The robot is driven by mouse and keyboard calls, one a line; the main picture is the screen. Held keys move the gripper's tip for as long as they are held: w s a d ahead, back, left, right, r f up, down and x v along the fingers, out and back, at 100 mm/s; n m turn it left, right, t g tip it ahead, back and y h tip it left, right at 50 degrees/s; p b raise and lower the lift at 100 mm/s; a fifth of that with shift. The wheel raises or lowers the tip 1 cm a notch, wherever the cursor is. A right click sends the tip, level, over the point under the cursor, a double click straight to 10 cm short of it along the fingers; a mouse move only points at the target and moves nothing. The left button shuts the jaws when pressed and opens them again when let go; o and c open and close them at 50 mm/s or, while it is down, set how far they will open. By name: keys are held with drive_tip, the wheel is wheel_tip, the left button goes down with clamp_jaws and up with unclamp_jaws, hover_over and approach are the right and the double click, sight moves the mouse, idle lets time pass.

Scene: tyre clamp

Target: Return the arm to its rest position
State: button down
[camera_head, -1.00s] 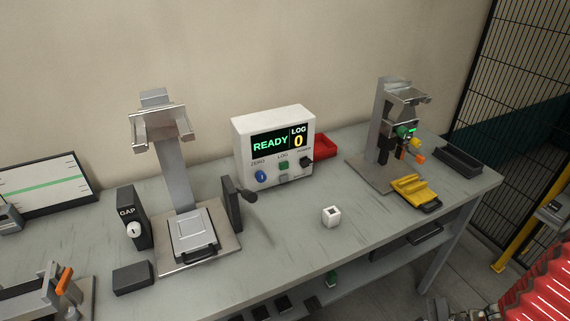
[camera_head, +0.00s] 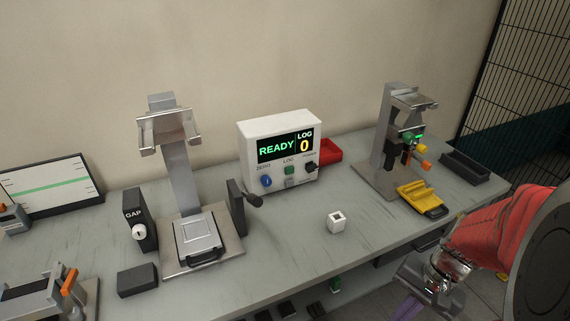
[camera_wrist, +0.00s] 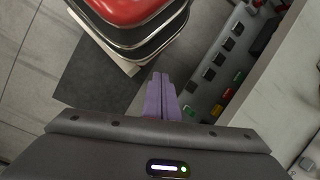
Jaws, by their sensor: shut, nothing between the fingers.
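My gripper (camera_wrist: 160,97) shows in the wrist view with its purple fingers together and nothing between them. It points down toward the floor beside the bench. In the head view my arm with its red sleeve is at the lower right, in front of the bench. The purple fingers (camera_head: 408,308) show there at the bottom edge, partly cut off by the frame.
The bench (camera_head: 300,245) bears a press stand (camera_head: 180,190), a READY/LOG 0 box (camera_head: 280,155), a white cube (camera_head: 337,221), a yellow tray (camera_head: 420,198) and a second stand (camera_head: 390,150). A lower shelf (camera_wrist: 215,80) with several parts runs close to my gripper's right.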

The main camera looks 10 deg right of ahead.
drive_tip(key=w+a+r+n+t+h, duration=0.1)
drive_tip(key=a+r+n+t, duration=0.2)
drive_tip(key=a+r, duration=0.3)
drive_tip(key=w+a+r+n+t+h, duration=0.2)
drive_tip(key=a+r+n, duration=0.4)
drive_tip(key=r, duration=0.5)
drive_tip(key=shift+a+r+t, duration=0.35)
drive_tip(key=shift+a+t, duration=0.15)
drive_tip(key=shift+a, duration=0.15)
idle(0.6)
